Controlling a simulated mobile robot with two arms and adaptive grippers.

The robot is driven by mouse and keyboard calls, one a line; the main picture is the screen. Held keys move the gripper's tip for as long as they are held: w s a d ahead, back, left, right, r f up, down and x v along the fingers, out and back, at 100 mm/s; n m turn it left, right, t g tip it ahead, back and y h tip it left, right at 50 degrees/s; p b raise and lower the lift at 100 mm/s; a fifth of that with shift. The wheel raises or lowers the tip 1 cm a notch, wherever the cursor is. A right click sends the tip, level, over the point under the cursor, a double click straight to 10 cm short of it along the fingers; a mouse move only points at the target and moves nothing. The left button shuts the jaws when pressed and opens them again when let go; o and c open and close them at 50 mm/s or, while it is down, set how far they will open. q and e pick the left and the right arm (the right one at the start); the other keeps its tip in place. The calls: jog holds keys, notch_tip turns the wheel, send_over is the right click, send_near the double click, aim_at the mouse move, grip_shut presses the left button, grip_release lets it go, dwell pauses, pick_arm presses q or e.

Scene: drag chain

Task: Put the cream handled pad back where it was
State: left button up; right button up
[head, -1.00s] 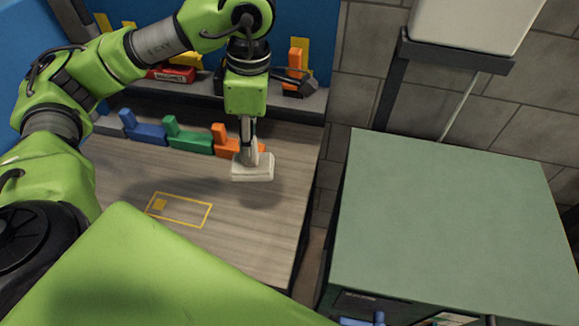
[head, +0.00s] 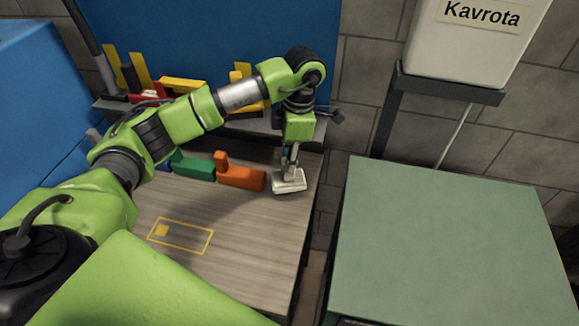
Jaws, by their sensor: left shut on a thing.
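The cream handled pad (head: 289,184) is at the right end of the row of coloured handled pads, near the right edge of the wooden bench (head: 225,275). My left gripper (head: 291,162) is above it, shut on its handle. The pad is at or just above the bench top; I cannot tell if it touches. The orange handled pad (head: 240,178) is just left of it, with a small gap. The green one (head: 193,168) is farther left. A yellow outlined rectangle (head: 181,236) marked on the bench is empty. My right gripper is out of view.
A grey shelf (head: 245,126) with red, yellow and other items runs along the back of the bench, below a blue panel (head: 240,40). A green-topped cabinet (head: 445,240) stands to the right, across a gap. The front of the bench is clear.

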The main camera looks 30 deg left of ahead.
pick_arm(q)
jog(key=shift+w+d+f, duration=0.1)
jog(key=shift+w+f, duration=0.1)
jog(key=shift+f, duration=0.05)
jog(key=shift+f+p, duration=0.35)
jog(key=shift+p, duration=0.15)
notch_tip(320, 180, down, 2)
jog(key=shift+f+p, duration=0.15)
jog(key=shift+p, duration=0.45)
jog(key=shift+f+b, duration=0.3)
jog(key=shift+b, duration=0.05)
jog(key=o, duration=1)
jog(key=shift+c, duration=0.2)
